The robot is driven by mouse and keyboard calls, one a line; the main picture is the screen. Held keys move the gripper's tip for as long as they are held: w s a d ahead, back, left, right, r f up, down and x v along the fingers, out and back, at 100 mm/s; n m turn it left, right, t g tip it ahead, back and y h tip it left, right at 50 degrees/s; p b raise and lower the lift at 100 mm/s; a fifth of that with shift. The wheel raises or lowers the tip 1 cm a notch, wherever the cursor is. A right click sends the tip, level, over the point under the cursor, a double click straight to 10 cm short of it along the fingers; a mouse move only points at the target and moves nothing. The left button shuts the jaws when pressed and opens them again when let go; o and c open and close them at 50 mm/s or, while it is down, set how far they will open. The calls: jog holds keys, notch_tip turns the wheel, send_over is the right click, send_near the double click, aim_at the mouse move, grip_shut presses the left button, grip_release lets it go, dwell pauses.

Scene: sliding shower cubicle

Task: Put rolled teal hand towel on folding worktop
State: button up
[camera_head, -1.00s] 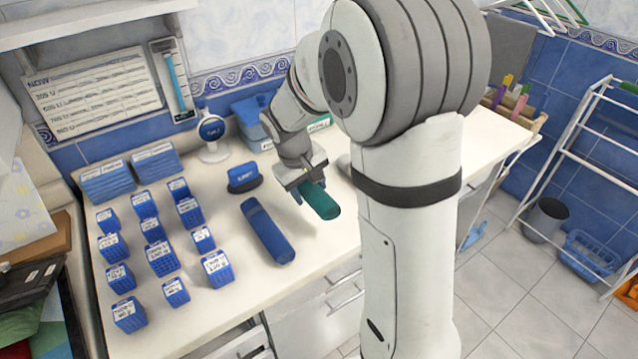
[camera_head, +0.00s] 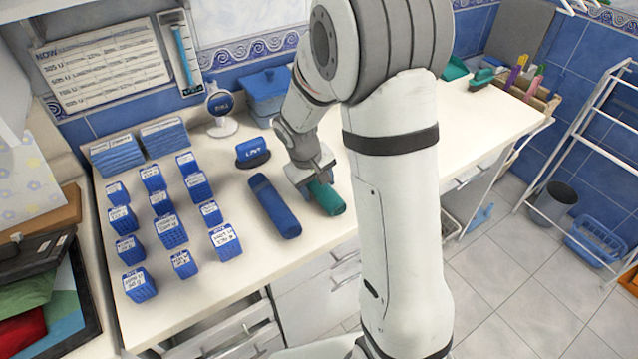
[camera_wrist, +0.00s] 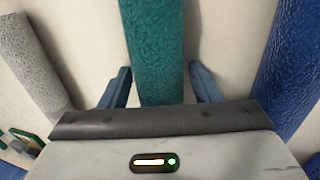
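The rolled teal hand towel (camera_head: 327,198) lies on the white worktop (camera_head: 240,275), to the right of a rolled blue towel (camera_head: 272,207). My gripper (camera_head: 318,186) is low over the teal towel's far end. In the wrist view the teal towel (camera_wrist: 155,50) runs between my two fingers (camera_wrist: 160,84), with narrow gaps showing on both sides, so the gripper looks open around it. The blue towel (camera_wrist: 292,65) is at the right there. My arm hides part of the worktop in the head view.
A grey rolled towel (camera_wrist: 32,65) lies on the other side in the wrist view. A blue labelled holder (camera_head: 253,153) and round dial stand (camera_head: 220,106) are behind. Worktop right of my arm (camera_head: 450,120) is mostly clear.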

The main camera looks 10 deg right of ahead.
jog(key=shift+o, duration=1.4)
jog(key=shift+a+r, duration=0.15)
jog(key=shift+r, duration=0.45)
jog(key=w+v, duration=0.1)
jog(key=v, duration=0.9)
jog(key=s+d+r+m+t+y, duration=0.1)
jog(key=s+r, duration=0.1)
jog(key=s, duration=0.8)
jog(key=s+d+r+m+t+y, duration=0.1)
jog(key=s+d+r+m, duration=0.1)
jog(key=s, duration=0.8)
jog(key=shift+s+r+m+y, duration=0.3)
jog(key=shift+s+r, duration=0.05)
jog(key=shift+r, duration=0.35)
